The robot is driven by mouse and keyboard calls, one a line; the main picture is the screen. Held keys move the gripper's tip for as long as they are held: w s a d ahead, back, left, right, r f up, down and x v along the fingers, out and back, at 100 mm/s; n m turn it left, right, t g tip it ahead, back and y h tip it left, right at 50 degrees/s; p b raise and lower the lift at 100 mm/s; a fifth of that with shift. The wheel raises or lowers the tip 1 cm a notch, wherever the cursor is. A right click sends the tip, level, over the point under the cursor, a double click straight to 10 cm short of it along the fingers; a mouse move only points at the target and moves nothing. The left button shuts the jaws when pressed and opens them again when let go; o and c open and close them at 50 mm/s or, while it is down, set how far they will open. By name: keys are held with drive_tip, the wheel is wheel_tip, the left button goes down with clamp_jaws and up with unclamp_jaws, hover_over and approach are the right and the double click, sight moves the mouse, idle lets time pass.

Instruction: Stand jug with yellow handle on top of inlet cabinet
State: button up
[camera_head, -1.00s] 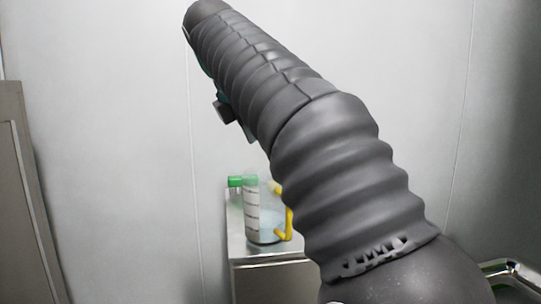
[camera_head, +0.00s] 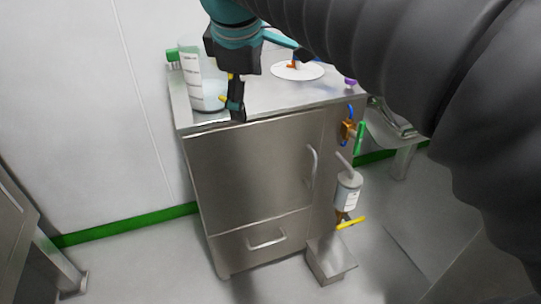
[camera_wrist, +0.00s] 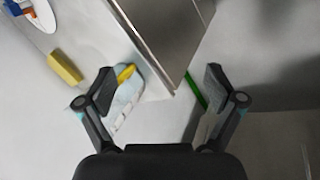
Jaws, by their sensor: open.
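My gripper (camera_head: 237,112) is in front of the jug's right side in the head view and partly covers the handle. In the wrist view my gripper (camera_wrist: 160,78) is open, with its two fingers apart and nothing held. The jug (camera_wrist: 126,100) shows beside the left finger, which hides part of it.
A green-capped bottle (camera_head: 173,58) stands behind the jug. A white disc (camera_head: 297,71) with an orange part lies on the top. A labelled canister (camera_head: 348,190) with a yellow lever is on the cabinet's right side. A steel box (camera_head: 330,258) sits on the floor.

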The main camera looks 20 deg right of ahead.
drive_tip(key=s+f+m+y, duration=0.1)
drive_tip(key=s+f+m, duration=0.4)
drive_tip(key=f, duration=0.5)
drive_tip(key=s+d+f+m+y, duration=0.1)
drive_tip(key=s+f+m, duration=0.5)
drive_tip(key=f, duration=0.4)
drive_tip(key=shift+s+d+t, duration=0.2)
drive_tip(key=shift+s+t, duration=0.2)
drive_tip(key=shift+s, duration=0.3)
